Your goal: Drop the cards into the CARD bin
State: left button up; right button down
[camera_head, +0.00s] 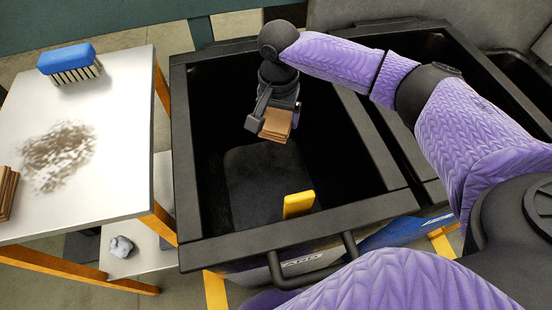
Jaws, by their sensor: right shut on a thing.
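My right gripper (277,108) is shut on a stack of brown cards (275,125) and holds it over the open black CARD bin (186,150). The bin's front label is partly hidden by its handle and my arm. A yellow block-like thing (298,205) is inside the bin near its front wall. More brown cards or card-like pieces (8,192) stand at the left edge of the white table. My left gripper is not in view.
The white table (120,190) left of the bin holds a blue brush (68,62) and a dark dirt patch (58,155). A grey crumpled lump (121,246) lies on a lower shelf. Another black bin (440,50) stands to the right.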

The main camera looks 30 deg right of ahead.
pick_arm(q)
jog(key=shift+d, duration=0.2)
pick_arm(e)
jog(key=shift+c, duration=0.3)
grip_release()
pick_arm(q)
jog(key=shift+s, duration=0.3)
pick_arm(e)
jog(key=shift+o, duration=0.3)
jog(key=shift+r, duration=0.15)
notch_tip(320, 180, up, 9)
jog(key=p, duration=0.5)
jog(key=shift+r+p, duration=0.1)
jog(key=shift+p, duration=0.25)
jog(key=shift+r, duration=0.35)
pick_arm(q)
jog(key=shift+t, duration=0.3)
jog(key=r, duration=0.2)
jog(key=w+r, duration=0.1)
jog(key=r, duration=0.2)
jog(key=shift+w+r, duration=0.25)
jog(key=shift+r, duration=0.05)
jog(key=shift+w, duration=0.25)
pick_arm(e)
jog(key=shift+f, duration=0.1)
